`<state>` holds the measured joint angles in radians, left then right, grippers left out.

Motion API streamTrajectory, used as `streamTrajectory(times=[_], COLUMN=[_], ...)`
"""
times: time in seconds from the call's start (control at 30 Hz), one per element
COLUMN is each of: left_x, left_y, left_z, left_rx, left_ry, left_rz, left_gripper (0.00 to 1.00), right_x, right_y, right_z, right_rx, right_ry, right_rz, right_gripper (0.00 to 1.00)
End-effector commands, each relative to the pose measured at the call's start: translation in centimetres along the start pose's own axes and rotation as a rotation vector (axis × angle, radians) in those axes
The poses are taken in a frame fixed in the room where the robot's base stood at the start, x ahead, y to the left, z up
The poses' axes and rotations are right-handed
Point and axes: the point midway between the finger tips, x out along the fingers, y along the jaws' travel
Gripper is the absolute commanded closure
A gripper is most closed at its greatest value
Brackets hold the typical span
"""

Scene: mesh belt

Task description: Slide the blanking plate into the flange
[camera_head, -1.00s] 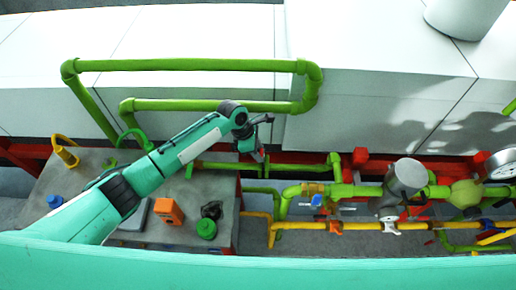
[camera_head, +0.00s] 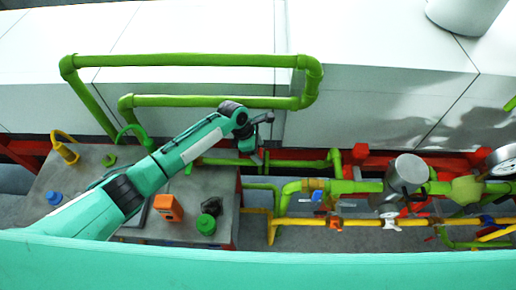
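My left arm reaches from the lower left over the grey table, and its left gripper (camera_head: 256,143) is above the table's far right corner, in front of the low green pipe. The gripper is small and dark here, and I cannot tell whether its fingers are open or hold anything. No blanking plate can be made out with certainty. A brownish flange-like joint (camera_head: 313,186) sits on the green pipe run, right of the gripper and apart from it. My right gripper is not in view.
The grey table (camera_head: 190,233) holds an orange box (camera_head: 168,208), a green-capped item (camera_head: 206,224), a blue item (camera_head: 54,198) and a yellow item (camera_head: 66,152). Green pipes (camera_head: 210,102) rise behind. A yellow pipe (camera_head: 355,223) and a grey cylinder (camera_head: 405,175) stand right.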

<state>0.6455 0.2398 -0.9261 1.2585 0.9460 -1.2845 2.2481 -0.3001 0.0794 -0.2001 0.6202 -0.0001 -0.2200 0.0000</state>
Motion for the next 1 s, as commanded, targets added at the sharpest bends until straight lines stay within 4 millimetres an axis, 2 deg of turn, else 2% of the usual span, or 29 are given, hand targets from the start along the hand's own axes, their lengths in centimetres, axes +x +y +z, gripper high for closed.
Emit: streamTrajectory(times=[0.27,0.47,0.57,0.8,1.0], left_x=[0.0,-1.6,-3.5,-9.1,-12.4], left_y=[0.0,0.1,0.1,0.1,0.1], left_z=[-0.1,-0.2,-0.2,-0.2,-0.1], left_rx=[0.0,0.0,0.001,0.001,0.001], left_ry=[0.001,-0.001,-0.002,-0.001,0.0], left_rz=[-0.001,0.001,0.004,0.005,0.002], left_gripper=[0.35,0.35,0.35,0.35,0.35], right_x=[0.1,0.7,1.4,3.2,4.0], right_y=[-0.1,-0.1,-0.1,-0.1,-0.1], right_z=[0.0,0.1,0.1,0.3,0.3], right_rx=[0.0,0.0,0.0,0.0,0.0], right_ry=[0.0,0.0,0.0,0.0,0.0], right_rz=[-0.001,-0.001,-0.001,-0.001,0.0], right_gripper=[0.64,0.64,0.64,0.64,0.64])
